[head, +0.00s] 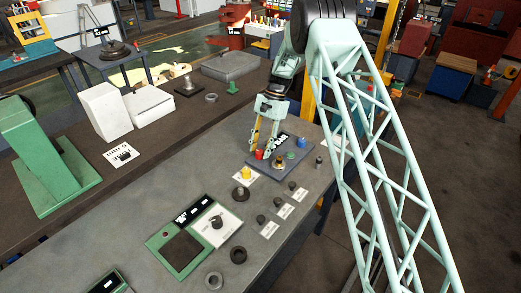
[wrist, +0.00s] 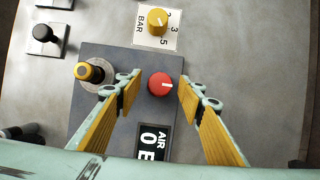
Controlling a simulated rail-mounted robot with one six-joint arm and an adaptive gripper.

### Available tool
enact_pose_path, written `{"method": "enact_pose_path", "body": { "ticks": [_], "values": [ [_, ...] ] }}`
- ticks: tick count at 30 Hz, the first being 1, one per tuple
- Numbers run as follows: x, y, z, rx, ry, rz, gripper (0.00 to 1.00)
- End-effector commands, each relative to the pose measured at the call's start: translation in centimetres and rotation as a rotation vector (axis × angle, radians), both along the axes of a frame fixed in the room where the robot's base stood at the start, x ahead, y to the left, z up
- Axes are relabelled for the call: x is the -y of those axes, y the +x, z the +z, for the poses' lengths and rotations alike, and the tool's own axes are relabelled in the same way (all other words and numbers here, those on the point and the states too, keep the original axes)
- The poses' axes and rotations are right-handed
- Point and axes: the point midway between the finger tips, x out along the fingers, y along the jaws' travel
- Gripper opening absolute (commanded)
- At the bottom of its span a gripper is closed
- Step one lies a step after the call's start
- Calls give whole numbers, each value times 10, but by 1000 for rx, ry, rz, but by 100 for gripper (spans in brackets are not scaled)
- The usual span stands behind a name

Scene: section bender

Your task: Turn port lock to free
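My gripper (wrist: 158,90) is open, its two yellow-padded fingers on either side of a red round knob (wrist: 160,84) with a pale pointer line. Clear gaps show between knob and fingers. The knob sits on a dark grey panel (wrist: 100,54), beside a yellow-and-black knob (wrist: 90,72) in a grey ring, close to the left finger. In the head view my gripper (head: 263,152) is low over this panel, around the red knob (head: 259,154). I see no readable port lock label, so I cannot tell which control it is.
A yellow dial (wrist: 158,22) marked BAR lies beyond the panel. An air display (wrist: 153,140) is partly cut off. Black knobs on white plates (head: 277,202) stand nearby. Blue (head: 300,142) and green (head: 290,155) parts are on the panel.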

Motion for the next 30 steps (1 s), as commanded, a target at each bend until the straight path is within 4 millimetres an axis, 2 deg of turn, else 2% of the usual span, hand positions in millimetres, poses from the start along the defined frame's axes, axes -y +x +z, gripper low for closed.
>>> {"method": "enact_pose_path", "body": {
  "ticks": [11, 30],
  "values": [
    [3, 5, 12, 2, 1, -1, 36],
    [23, 30, 90, 3, 0, 0, 36]
  ]
}}
